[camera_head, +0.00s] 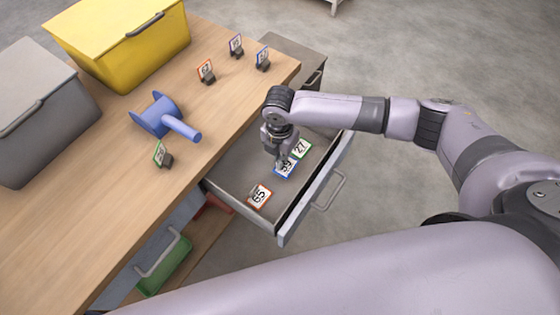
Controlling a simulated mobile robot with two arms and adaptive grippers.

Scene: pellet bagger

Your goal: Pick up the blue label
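A blue-bordered label (287,169) lies in the open drawer (232,180), partly covered by my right gripper. My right gripper (281,160) points down into the drawer, right at this label. Its fingertips are small and dark, and I cannot tell whether they are open, shut or touching the label. A green-bordered label marked 27 (302,149) lies just beyond the blue one. An orange-bordered label marked 65 (259,195) lies nearer the drawer's front left. My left gripper is not in view.
On the wooden bench (70,225) stand a yellow bin (150,60), a grey bin (40,120) and a blue spool-like holder (160,117). Several small labels stand in dark clips, including a blue-edged one (262,57). The drawer front (315,195) juts out over the floor.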

